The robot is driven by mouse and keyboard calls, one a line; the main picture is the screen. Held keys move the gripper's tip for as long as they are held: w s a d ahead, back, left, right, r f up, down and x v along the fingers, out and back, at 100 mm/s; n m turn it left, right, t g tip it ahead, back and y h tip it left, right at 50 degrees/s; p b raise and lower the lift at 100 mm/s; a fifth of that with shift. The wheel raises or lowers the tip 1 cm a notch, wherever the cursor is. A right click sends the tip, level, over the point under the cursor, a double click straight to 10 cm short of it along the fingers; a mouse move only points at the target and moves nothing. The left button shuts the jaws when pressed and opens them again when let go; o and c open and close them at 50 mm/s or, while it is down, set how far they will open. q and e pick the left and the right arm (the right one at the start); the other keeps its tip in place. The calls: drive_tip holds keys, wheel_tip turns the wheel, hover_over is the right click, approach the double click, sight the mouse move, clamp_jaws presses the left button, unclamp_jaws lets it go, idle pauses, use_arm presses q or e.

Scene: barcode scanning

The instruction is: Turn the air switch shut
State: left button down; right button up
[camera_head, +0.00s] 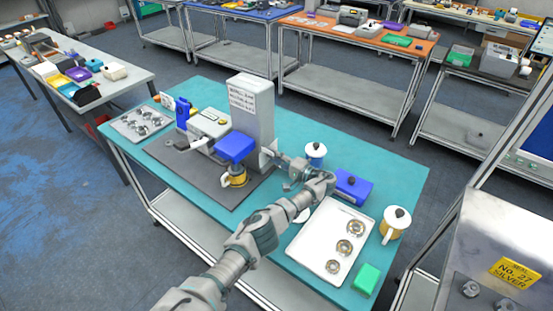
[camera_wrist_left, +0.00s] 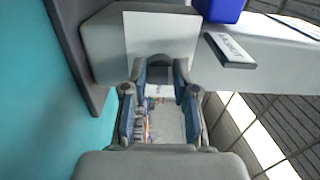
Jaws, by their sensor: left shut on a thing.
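The marking machine (camera_head: 252,105) is a tall grey-white column with a blue block on a dark base plate on the turquoise table. My left gripper (camera_head: 272,155) is at the right side of the column. In the left wrist view, my left gripper (camera_wrist_left: 160,70) has its fingertips drawn together, shut on a small grey part, which seems to be the air switch (camera_wrist_left: 160,76), in front of the machine's white panel (camera_wrist_left: 160,36). The fingers hide most of the switch, so its angle cannot be read. My right gripper is not in view.
A yellow-white mug (camera_head: 395,224) and a green block (camera_head: 366,279) stand further right.

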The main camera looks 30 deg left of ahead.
use_arm(q)
drive_tip(key=shift+s+f, duration=0.15)
drive_tip(key=shift+f, duration=0.2)
drive_tip(key=c, duration=0.9)
unclamp_jaws()
drive_tip(key=shift+r, duration=0.1)
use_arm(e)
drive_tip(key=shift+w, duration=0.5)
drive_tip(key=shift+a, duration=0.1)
use_arm(q)
drive_tip(key=shift+d, duration=0.1)
drive_tip(key=d, duration=1.1)
drive_tip(key=shift+s+d, duration=0.15)
drive_tip(key=shift+d, duration=0.25)
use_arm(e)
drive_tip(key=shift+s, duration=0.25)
use_arm(q)
drive_tip(key=shift+a, duration=0.1)
